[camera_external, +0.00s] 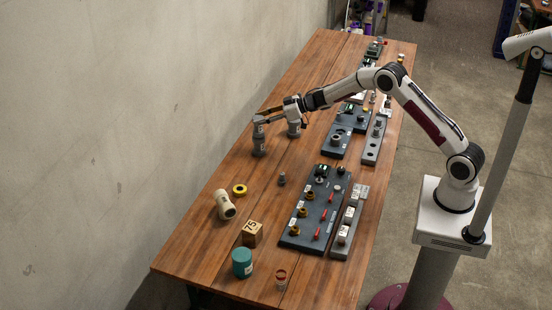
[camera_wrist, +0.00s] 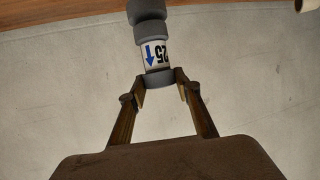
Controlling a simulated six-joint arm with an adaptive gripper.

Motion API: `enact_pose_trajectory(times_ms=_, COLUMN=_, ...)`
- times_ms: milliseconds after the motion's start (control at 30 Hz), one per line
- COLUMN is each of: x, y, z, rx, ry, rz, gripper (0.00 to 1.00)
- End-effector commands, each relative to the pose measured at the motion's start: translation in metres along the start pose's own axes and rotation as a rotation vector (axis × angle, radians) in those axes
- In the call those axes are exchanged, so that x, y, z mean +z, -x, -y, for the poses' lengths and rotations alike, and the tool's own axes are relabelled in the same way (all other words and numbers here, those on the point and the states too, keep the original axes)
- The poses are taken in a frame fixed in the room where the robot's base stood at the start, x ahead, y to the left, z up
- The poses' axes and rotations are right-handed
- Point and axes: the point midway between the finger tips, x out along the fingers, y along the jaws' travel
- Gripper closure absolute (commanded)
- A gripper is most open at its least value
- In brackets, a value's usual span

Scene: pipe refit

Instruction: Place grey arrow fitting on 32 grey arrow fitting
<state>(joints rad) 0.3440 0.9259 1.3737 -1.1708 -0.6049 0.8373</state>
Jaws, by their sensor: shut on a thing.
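My gripper (camera_external: 266,116) reaches left over the table and is shut on a grey arrow fitting (camera_external: 258,131). In the wrist view, the gripper's fingertips (camera_wrist: 160,86) clasp the fitting's grey end collar. The held fitting has a white label (camera_wrist: 156,54) with a blue arrow and an inverted "25". Another grey body (camera_wrist: 147,10) shows beyond it; in the external view, a grey fitting (camera_external: 259,149) is directly below. I cannot tell whether the two touch. Another upright grey fitting (camera_external: 294,129) stands to the right, its number unreadable.
A cream cylinder (camera_external: 224,205), yellow ring (camera_external: 240,190), wooden block (camera_external: 252,234) and teal jar (camera_external: 242,263) are near the front left. Dark panels (camera_external: 317,207) with fittings line the right side. A grey wall (camera_external: 150,110) is close on the left. Mid-table wood (camera_external: 255,172) is clear.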

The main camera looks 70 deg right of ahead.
Motion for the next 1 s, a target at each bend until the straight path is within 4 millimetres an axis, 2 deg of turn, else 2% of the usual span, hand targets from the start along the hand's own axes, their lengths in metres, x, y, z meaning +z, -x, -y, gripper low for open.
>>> enact_pose_trajectory(times_ms=500, x=0.0063, y=-0.0026, z=-0.0001, rx=0.001, ry=0.0, rz=0.0, gripper=0.9)
enact_pose_trajectory(times_ms=533, x=0.0067, y=-0.0028, z=-0.0001, rx=0.001, ry=0.0, rz=0.0, gripper=0.65)
enact_pose_trajectory(times_ms=600, x=0.0064, y=-0.0027, z=-0.0001, rx=0.001, ry=0.0, rz=0.0, gripper=0.51)
enact_pose_trajectory(times_ms=1000, x=0.0051, y=-0.0021, z=-0.0002, rx=0.001, ry=0.001, rz=0.0, gripper=0.51)
